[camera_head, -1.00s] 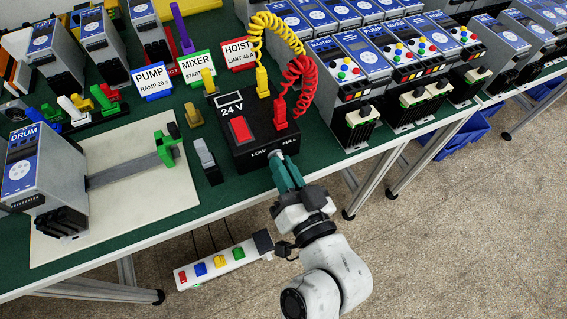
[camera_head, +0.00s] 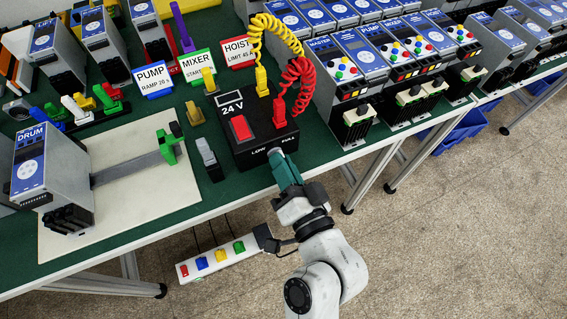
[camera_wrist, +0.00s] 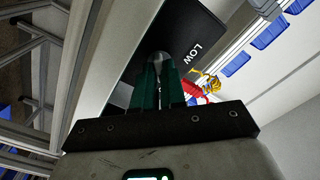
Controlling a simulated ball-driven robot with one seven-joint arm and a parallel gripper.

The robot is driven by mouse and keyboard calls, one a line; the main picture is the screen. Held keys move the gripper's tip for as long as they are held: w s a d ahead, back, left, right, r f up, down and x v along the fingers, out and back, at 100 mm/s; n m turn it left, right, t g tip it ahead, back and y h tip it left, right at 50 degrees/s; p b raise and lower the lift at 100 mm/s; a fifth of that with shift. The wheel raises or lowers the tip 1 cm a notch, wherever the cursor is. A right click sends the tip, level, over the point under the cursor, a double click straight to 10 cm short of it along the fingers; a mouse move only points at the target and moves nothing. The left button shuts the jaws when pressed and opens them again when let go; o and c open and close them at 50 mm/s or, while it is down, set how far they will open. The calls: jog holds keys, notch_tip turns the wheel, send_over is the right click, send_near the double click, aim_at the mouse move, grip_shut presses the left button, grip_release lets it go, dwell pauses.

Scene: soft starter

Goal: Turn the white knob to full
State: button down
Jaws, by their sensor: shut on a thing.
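The black 24 V box (camera_head: 262,143) stands at the table's front edge, with LOW and FULL printed along its front. The white knob (camera_head: 275,153) sits on the front between these words and is mostly covered by my fingers. My gripper (camera_head: 281,166) reaches it from the front, its green fingers shut on the knob. In the wrist view the fingers (camera_wrist: 160,80) close around the pale knob (camera_wrist: 159,62), with LOW beside it on the dark box face (camera_wrist: 185,35). FULL is not visible in the wrist view, and I cannot tell the knob's exact angle.
Yellow (camera_head: 261,80) and red (camera_head: 280,108) plugs with coiled cords stand on the box. A grey-and-black plug (camera_head: 209,160) stands close to its left. A white power strip (camera_head: 216,260) hangs below the table edge near my arm. The floor to the right is free.

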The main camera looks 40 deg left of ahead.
jog(key=shift+f, duration=0.1)
jog(key=c, duration=1.2)
grip_release()
jog(key=shift+d, duration=0.1)
jog(key=b+v, duration=0.2)
jog(key=v, duration=0.8)
jog(key=shift+s+d+b, duration=0.2)
jog(key=shift+d+b, duration=0.1)
